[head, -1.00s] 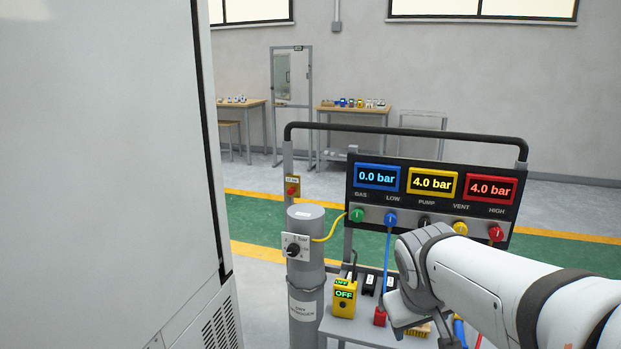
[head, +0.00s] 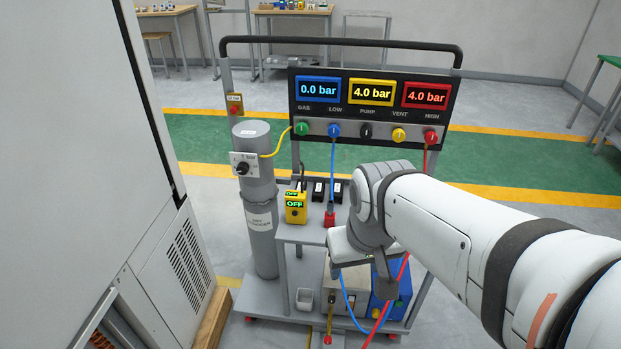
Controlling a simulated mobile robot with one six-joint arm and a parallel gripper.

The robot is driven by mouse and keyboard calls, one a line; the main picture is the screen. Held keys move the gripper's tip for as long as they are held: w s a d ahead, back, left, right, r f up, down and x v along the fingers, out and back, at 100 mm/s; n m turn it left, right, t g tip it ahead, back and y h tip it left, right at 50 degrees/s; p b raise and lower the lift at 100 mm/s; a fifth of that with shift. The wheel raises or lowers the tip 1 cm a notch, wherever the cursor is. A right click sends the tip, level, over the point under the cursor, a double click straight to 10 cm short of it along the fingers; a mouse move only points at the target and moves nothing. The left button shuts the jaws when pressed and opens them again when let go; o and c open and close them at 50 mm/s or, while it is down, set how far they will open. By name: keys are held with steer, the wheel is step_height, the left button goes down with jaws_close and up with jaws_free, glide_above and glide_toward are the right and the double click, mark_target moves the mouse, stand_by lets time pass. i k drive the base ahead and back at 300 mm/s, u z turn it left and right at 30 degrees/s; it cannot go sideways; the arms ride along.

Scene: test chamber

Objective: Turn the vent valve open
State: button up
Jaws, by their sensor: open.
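The gauge panel (head: 372,119) stands on a wheeled cart and reads 0.0 bar on blue, 4.0 bar on yellow and 4.0 bar on red. Under the VENT label is a yellow knob (head: 399,135). It sits between the black knob (head: 366,131) under PUMP and the red one (head: 431,137) under HIGH. My gripper (head: 352,246) is low in front of the panel, below and left of the yellow knob, and apart from it. It is open, pointing down over the cart's shelf; its fingertips are hard to make out. No hand part covers the yellow knob.
A grey cylinder (head: 258,200) with a dial stands at the cart's left. A yellow OFF box (head: 295,207) sits on the shelf. Blue and red hoses hang near my gripper. A white cabinet (head: 75,150) blocks the left. A black handle bar (head: 340,42) runs above the panel.

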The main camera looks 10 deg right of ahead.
mark_target(398, 135)
steer(key=k, duration=1.3)
steer(key=u, duration=0.55)
steer(key=i, duration=1.95)
steer(key=z, duration=0.7)
